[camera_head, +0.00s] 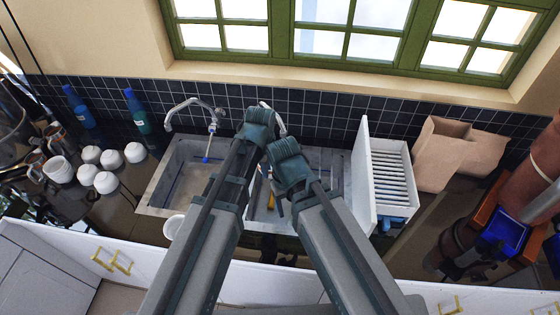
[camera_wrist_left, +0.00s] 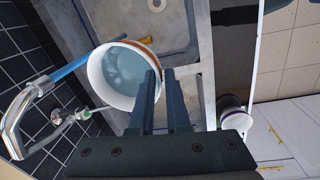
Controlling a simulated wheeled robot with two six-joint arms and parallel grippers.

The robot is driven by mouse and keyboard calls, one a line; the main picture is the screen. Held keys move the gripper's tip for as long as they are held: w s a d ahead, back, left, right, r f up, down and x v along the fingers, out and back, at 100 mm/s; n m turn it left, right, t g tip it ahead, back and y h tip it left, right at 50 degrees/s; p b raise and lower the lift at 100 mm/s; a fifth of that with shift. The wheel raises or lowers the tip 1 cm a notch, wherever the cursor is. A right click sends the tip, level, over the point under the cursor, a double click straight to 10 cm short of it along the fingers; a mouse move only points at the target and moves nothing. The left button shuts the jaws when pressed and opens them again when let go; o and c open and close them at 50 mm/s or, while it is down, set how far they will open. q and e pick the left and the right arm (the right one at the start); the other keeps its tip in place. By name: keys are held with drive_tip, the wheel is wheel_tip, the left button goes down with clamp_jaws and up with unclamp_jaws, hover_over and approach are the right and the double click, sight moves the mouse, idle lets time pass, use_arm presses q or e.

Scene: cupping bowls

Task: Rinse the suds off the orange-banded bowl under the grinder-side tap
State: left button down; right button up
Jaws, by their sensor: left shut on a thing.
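The white orange-banded bowl (camera_wrist_left: 98,72) shows in the left wrist view, with some orange along its rim. Its inside looks blue-grey with pale rounded patches; I cannot tell suds from water. My left gripper (camera_wrist_left: 160,78) is shut on the bowl at its near-right rim. A chrome tap (camera_wrist_left: 30,112) stands beside the bowl, its thin spout end close to the rim; no stream is clear. In the head view my arms hide the bowl. My right gripper (camera_head: 280,205) is over the sink, its fingers mostly hidden.
The double sink (camera_head: 160,192) has a tap (camera_head: 190,103) at the back left. A white cup or bowl (camera_head: 173,227) stands at its front left. White bowls (camera_head: 106,182) and blue bottles (camera_head: 138,110) stand left. A white rack (camera_head: 390,178) and paper bag (camera_head: 440,150) stand right.

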use_arm(q)
drive_tip(key=shift+r+p, duration=3.05)
drive_tip(key=shift+r, duration=0.35)
use_arm(e)
wheel_tip(320, 180, up, 7)
drive_tip(key=shift+f, duration=0.15)
use_arm(q)
drive_tip(key=shift+f, duration=0.15)
use_arm(e)
drive_tip(key=shift+f, duration=0.1)
wheel_tip(320, 180, down, 17)
drive_tip(key=b, duration=1.7)
drive_tip(key=shift+c, duration=1.4)
use_arm(q)
wheel_tip(320, 180, down, 17)
drive_tip(key=shift+s, duration=0.15)
use_arm(e)
drive_tip(key=shift+s, duration=0.15)
